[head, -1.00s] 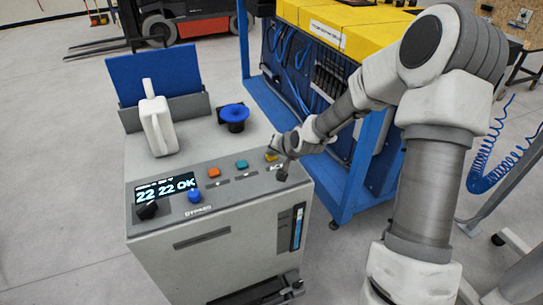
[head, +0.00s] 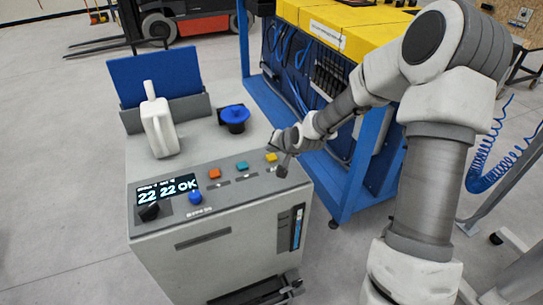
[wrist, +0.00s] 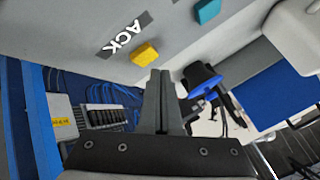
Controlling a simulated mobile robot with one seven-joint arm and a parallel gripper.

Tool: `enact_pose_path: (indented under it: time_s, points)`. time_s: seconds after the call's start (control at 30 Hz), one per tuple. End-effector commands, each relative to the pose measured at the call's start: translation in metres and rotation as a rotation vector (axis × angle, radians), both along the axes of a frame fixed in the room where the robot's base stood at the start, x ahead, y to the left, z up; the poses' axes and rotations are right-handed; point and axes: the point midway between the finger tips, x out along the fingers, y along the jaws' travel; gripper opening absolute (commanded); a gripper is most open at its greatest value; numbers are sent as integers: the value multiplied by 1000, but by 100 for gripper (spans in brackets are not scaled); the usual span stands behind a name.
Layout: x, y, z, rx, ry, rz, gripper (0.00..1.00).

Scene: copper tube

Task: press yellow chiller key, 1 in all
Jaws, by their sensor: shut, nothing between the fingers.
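The yellow chiller key (head: 271,157) is a small raised block on the sloping grey control panel of the chiller (head: 190,245). It is the rightmost of three coloured keys. In the wrist view the yellow key (wrist: 145,53) is uncovered, beside a white ACK label (wrist: 124,36). My gripper (head: 282,171) is at the right end of the panel, with its fingers together and empty. In the wrist view its fingertips (wrist: 160,71) appear just beside and below the key in the picture. A gap shows between them there; their height above the panel cannot be told.
Orange (head: 214,174) and teal (head: 242,166) keys sit left of the yellow one. A blue knob (head: 195,197), a black knob (head: 149,212) and a lit display reading 22 22 OK are farther left. A blue cap (head: 235,115) and white jug (head: 158,126) stand behind.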

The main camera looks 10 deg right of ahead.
Motion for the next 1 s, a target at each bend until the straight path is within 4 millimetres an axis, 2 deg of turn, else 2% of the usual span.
enact_pose_path:
  time_s: [0.2,0.43,1.0]
  points:
    - [0,0,26,-1,-2,0,0]
    - [0,0,47,-1,-1,0,0]
    - [0,0,47,0,0,0,0]
